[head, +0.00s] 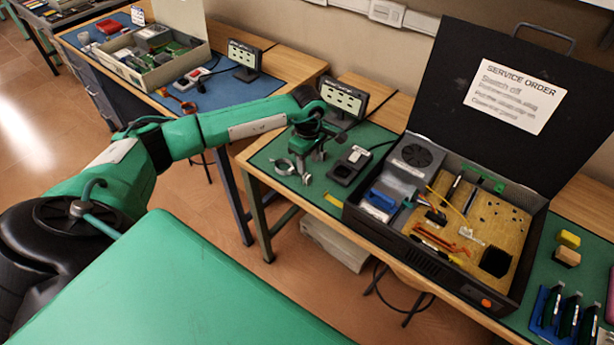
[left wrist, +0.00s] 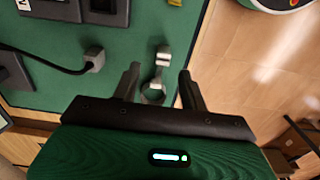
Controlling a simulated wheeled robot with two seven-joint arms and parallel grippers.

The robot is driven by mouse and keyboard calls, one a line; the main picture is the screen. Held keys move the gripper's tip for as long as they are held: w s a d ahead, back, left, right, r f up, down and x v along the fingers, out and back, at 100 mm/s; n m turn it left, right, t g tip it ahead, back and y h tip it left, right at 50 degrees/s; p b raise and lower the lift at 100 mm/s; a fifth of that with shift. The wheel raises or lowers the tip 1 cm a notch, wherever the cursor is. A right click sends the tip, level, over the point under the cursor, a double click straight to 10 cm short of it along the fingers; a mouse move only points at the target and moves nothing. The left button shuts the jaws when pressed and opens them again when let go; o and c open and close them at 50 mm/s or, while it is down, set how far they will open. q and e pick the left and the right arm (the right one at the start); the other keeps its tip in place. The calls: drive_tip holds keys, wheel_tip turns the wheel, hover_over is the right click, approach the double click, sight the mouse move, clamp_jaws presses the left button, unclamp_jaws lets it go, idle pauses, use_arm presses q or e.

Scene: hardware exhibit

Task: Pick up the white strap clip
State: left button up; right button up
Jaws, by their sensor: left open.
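The strap clip, a pale grey-white piece with a ring-shaped part (head: 284,174), lies on the green mat (head: 262,160) at the left end of the bench. My left gripper (head: 303,165) is low over that end, beside the clip in the head view. In the left wrist view the clip (left wrist: 162,58) shows between the two spread fingers of my left gripper (left wrist: 159,75), with its ring towards the palm. The fingers are open and hold nothing. I cannot tell how far above the mat they are. My right gripper is not in view.
An open black case (head: 335,205) with a service-order lid stands right of the gripper. A small dark device (head: 350,166) with a cable lies between them. A display stand (head: 343,98) is behind. Yellow blocks (head: 568,248) lie right of the case.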

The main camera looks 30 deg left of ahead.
sight(308, 176)
use_arm(q)
drive_tip(key=shift+f, duration=0.7)
drive_tip(key=shift+s+d+f+p, duration=0.1)
drive_tip(key=shift+d+f+p, duration=0.05)
drive_tip(key=shift+f+p, duration=0.2)
drive_tip(key=f+p, duration=0.1)
drive_tip(key=f, duration=0.2)
drive_tip(key=shift+s+f+p, duration=0.2)
drive_tip(key=shift+p, duration=0.2)
drive_tip(key=shift+f, duration=0.6)
drive_tip(key=c, duration=0.8)
